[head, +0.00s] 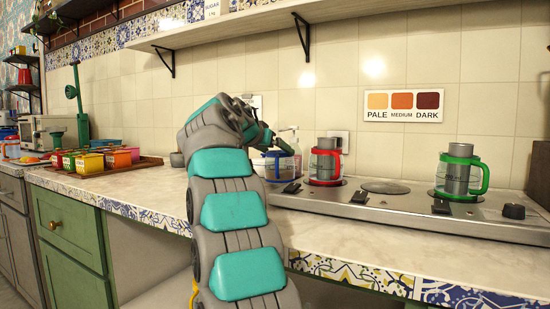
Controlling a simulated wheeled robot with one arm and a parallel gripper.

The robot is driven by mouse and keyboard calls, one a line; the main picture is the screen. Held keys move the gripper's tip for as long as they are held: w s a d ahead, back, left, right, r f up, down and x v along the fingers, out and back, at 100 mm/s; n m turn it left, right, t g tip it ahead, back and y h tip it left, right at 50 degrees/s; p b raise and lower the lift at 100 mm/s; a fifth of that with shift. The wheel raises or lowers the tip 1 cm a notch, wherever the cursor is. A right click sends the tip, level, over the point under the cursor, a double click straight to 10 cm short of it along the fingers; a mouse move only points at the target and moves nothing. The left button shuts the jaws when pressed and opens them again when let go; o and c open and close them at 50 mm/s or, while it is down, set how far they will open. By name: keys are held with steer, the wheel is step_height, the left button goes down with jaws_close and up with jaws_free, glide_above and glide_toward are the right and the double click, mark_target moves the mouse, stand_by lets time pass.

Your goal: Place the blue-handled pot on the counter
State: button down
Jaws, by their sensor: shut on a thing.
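The blue-handled pot (285,167) shows at the left end of the steel hot plate (395,204), partly hidden by my arm. My gripper (283,146) is at its top and shut on it, though the fingertips are small and partly hidden. I cannot tell whether the pot's base touches the hot plate. The counter (150,188) is pale marble with a patterned tile edge. It runs left of and in front of the hot plate.
A red-handled pot (324,164) stands close to the right of the blue one. A green-handled pot (459,172) stands farther right, with a bare burner (385,187) between them. A wooden tray (130,167) with colored containers sits on the left. Clear counter lies in front.

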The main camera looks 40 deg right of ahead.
steer(key=shift+f, duration=0.65)
jaws_free()
steer(key=v, duration=1.2)
steer(key=shift+b, duration=0.3)
